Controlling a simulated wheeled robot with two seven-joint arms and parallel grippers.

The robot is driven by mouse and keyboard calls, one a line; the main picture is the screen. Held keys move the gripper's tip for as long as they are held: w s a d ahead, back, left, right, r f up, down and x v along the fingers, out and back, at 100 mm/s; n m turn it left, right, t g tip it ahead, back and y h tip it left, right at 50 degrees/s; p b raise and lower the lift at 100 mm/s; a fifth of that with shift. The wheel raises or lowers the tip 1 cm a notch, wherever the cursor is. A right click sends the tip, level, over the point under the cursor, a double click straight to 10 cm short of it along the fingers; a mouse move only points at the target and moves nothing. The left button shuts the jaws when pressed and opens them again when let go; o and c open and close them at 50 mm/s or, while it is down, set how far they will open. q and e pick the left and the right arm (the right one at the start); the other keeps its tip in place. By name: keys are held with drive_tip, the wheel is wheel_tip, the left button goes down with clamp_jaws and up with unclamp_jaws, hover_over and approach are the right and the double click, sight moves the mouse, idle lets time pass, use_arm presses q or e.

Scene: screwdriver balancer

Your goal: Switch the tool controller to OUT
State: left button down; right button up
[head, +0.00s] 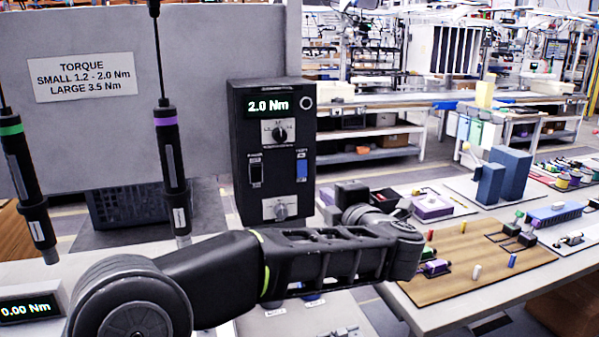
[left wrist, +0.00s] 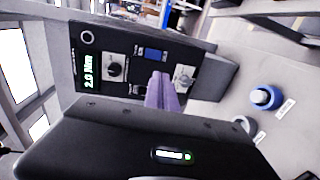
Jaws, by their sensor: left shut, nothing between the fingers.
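The tool controller (head: 272,150) is a black upright box with a lit "2.0 Nm" display. It has an upper knob (head: 281,133), a black rocker switch (head: 256,170) at left, a blue switch (head: 302,166) at right and a lower knob (head: 281,209). The left wrist view shows its face turned sideways, with the blue switch (left wrist: 152,54) and lower knob (left wrist: 184,77). My left gripper (left wrist: 158,76) is shut and empty, its purple fingers in front of the panel between the switches and lower knob. Contact cannot be told. My right gripper is not in view.
Two hanging screwdrivers (head: 172,165) (head: 24,180) are left of the controller. A "0.00 Nm" meter (head: 30,309) sits at lower left, and a black crate (head: 125,206) stands behind. A wooden board (head: 475,262) with small parts is at right.

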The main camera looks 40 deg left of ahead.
use_arm(q)
drive_tip(key=p, duration=0.2)
approach(303, 176)
drive_tip(key=x, duration=0.7)
drive_tip(key=shift+r, duration=0.1)
idle(0.3)
drive_tip(key=shift+a, duration=0.1)
idle(0.3)
